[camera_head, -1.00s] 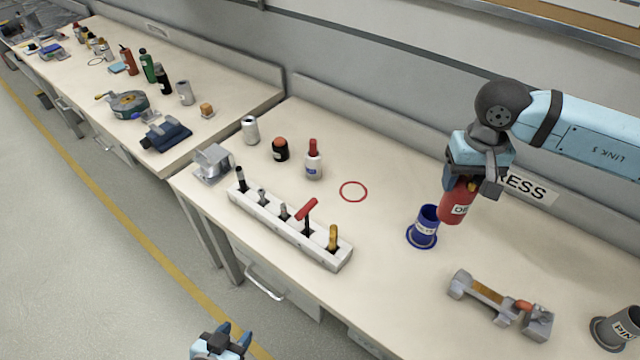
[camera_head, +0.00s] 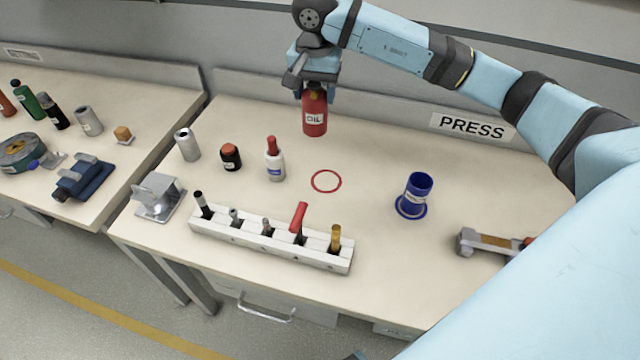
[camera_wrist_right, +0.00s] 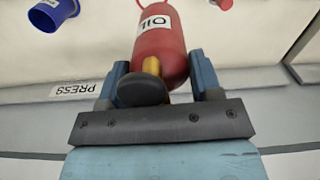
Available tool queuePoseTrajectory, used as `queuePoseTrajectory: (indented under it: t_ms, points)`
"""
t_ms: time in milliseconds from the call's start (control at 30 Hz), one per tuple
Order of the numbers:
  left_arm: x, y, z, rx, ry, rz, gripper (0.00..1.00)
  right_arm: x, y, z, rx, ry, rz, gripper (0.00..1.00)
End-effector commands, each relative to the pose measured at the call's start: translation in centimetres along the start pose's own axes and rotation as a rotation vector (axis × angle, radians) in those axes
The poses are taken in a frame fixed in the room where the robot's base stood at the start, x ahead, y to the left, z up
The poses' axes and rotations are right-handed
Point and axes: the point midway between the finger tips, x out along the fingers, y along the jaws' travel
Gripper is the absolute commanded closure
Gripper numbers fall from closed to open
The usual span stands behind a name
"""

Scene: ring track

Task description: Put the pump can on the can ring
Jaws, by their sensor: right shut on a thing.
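The pump can is a red can labelled OIL (camera_head: 314,118), held upright in my right gripper (camera_head: 316,88). In the right wrist view the can (camera_wrist_right: 160,48) sits between the two blue fingers, its yellow neck between them. It appears above the bench. The can ring is a thin red circle (camera_head: 313,184) on the bench, empty, just below and slightly right of the can in the head view. Part of the ring (camera_wrist_right: 140,4) shows past the can in the wrist view. Only a sliver of what looks like my left gripper (camera_head: 356,356) shows at the bottom edge.
A blue cup (camera_head: 418,187) stands right of the ring. A white-bodied bottle with a red top (camera_head: 274,165) stands to its left. A white tool rack (camera_head: 270,247) with several tools lies in front. A PRESS sign (camera_head: 472,127) is at the back. Bench around the ring is clear.

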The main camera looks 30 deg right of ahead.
Motion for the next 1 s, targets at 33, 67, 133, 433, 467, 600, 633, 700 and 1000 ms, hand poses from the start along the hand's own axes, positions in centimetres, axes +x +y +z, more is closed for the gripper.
queuePoseTrajectory:
  t_ms: [33, 67, 133, 433, 467, 600, 633, 700, 1000]
  points:
    - [0.5, 0.0, 0.7, -0.002, 0.001, 0.001, 0.12, 0.8, 0.8, -1.0, 0.076, -0.006, 0.004, 0.83]
    - [0.6, 0.1, 0.7, -0.003, 0.001, 0.001, 0.12, 0.9, 1.1, -1.5, 0.116, -0.009, 0.007, 0.83]
    - [0.7, 0.1, 0.8, -0.005, 0.001, 0.001, 0.12, 1.0, 1.8, -2.4, 0.188, -0.012, 0.011, 0.83]
    - [0.3, 0.3, 0.3, -0.006, 0.004, 0.003, 0.12, 6.1, 2.5, -2.9, 0.246, -0.018, 0.019, 0.83]
    - [0.3, 0.3, 0.2, -0.005, 0.005, 0.003, 0.12, 7.0, 2.5, -2.8, 0.245, -0.018, 0.02, 0.83]
    - [0.2, 0.3, 0.1, -0.002, 0.006, 0.002, 0.12, 10.8, 2.5, -2.8, 0.244, -0.018, 0.019, 0.83]
    - [0.1, 0.3, 0.1, -0.001, 0.005, 0.002, 0.12, 11.5, 2.5, -2.8, 0.244, -0.017, 0.019, 0.83]
    - [0.1, 0.2, 0.1, 0.001, 0.004, 0.001, 0.12, 13.2, 2.5, -2.7, 0.243, -0.017, 0.018, 0.83]
    - [0.1, 0.1, 0.5, 0.006, -0.003, 0.0, 0.12, 16.7, 2.5, -2.8, 0.243, -0.013, 0.015, 0.83]
